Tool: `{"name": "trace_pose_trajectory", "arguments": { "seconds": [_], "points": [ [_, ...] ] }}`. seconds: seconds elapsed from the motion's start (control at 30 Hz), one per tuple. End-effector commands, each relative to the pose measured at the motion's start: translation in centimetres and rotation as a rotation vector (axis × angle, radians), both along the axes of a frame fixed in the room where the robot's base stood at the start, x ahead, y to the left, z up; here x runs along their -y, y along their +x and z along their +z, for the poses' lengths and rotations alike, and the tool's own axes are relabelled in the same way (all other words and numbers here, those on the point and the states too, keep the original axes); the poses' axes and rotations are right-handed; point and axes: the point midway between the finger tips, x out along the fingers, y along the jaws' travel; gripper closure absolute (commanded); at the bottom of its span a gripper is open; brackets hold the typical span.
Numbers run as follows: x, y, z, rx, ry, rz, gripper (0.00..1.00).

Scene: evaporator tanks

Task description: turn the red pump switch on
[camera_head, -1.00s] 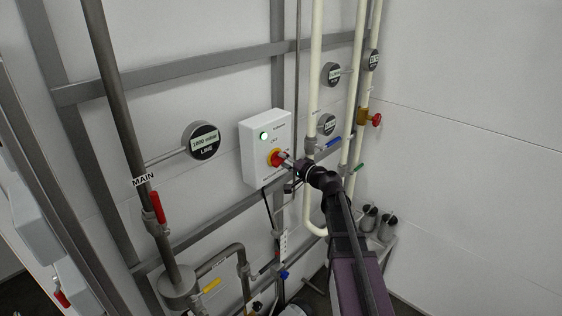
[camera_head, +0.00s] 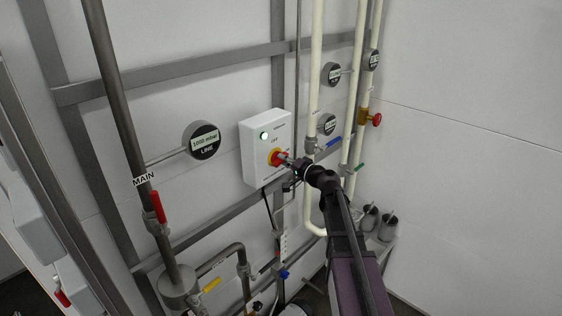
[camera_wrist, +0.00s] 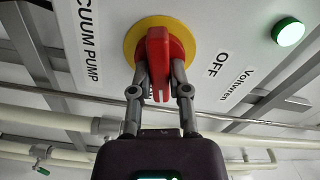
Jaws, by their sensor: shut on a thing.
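The red pump switch (camera_head: 277,158) sits on a yellow disc on the front of a white control box (camera_head: 252,150). In the wrist view the red handle (camera_wrist: 157,48) stands in line with my gripper, on the yellow disc (camera_wrist: 133,38) between the "VACUUM PUMP" and "OFF" labels. My gripper (camera_wrist: 159,75) has a finger on each side of the red handle and is shut on it. In the head view my gripper (camera_head: 287,160) reaches the switch from the right. A green lamp (camera_head: 264,136) glows on the box; it also shows in the wrist view (camera_wrist: 289,32).
A gauge (camera_head: 202,141) reading 1000 mbar and a grey main pipe with a red-handled valve (camera_head: 158,207) are left of the box. Cream pipes (camera_head: 316,80) with a blue-handled valve (camera_head: 334,142) stand close on the right. Grey rails run behind.

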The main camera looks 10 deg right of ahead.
Motion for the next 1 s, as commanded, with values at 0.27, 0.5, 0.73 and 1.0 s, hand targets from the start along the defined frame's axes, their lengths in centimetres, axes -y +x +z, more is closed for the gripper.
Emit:
{"name": "trace_pose_trajectory", "arguments": {
  "seconds": [0.27, 0.5, 0.73, 1.0],
  "points": [
    [0.04, 0.07, -0.03, -0.093, 0.131, 0.000, 1.00],
    [0.08, 0.08, -0.08, -0.172, 0.241, -0.001, 1.00],
    [0.10, 0.08, -0.08, -0.186, 0.259, -0.001, 1.00],
    [0.12, 0.07, -0.08, -0.186, 0.258, -0.002, 0.43]
  ]
}}
